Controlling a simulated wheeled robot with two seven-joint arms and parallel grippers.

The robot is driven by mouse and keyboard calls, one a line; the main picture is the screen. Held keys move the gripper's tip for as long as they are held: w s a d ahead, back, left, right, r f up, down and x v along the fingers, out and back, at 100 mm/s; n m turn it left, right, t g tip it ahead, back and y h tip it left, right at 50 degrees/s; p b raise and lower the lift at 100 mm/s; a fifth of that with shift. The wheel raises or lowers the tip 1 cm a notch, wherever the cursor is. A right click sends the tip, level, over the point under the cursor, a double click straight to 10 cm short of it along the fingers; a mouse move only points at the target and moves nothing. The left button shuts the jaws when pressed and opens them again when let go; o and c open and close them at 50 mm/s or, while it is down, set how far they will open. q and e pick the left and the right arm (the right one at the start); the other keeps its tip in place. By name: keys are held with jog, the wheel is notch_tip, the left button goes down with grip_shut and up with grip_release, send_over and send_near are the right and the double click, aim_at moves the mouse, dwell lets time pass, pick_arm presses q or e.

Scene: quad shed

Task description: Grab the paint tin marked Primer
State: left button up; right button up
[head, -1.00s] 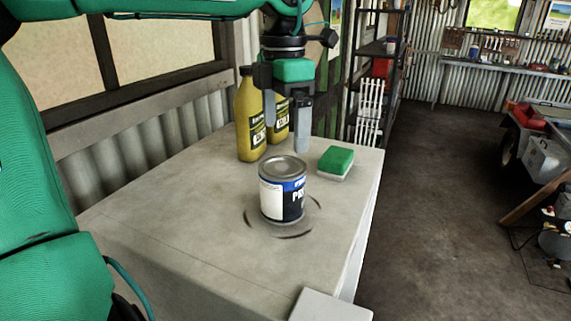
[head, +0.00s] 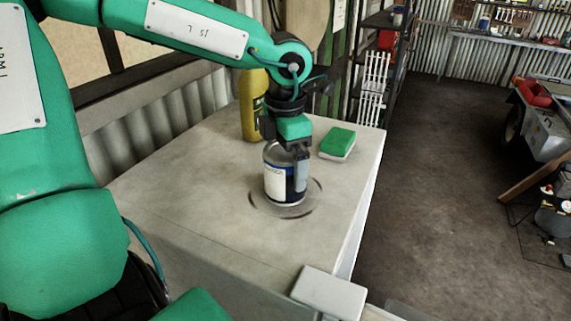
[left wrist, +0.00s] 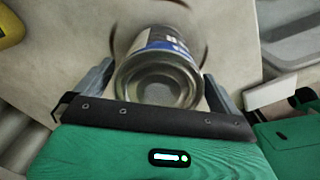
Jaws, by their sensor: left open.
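The paint tin (head: 278,187) stands upright on the pale bench top, on a dark ring mark. It has a white and dark blue label; the gripper hides part of its top and label. In the left wrist view the tin (left wrist: 158,78) shows its grey lid and a blue label band, between the two fingers. My left gripper (head: 289,168) is open, pointing down, with its fingers on either side of the tin's upper part. I cannot tell whether either finger touches it. My right gripper is not in view.
A green and white sponge (head: 337,143) lies to the right of the tin. A yellow bottle (head: 252,105) stands behind it, partly hidden by my arm. A pale grey block (head: 328,293) sits at the bench's near right corner. The bench (head: 190,190) is clear to the left.

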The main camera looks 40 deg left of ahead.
pick_arm(q)
notch_tip(320, 180, down, 2)
jog(key=shift+w+a, duration=0.1)
jog(key=shift+a, duration=0.05)
jog(key=shift+f, duration=0.25)
jog(key=shift+c, duration=0.7)
jog(key=c, duration=1.3)
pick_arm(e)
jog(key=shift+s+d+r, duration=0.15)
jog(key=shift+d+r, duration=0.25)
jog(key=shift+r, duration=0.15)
pick_arm(q)
jog(key=shift+r, duration=0.2)
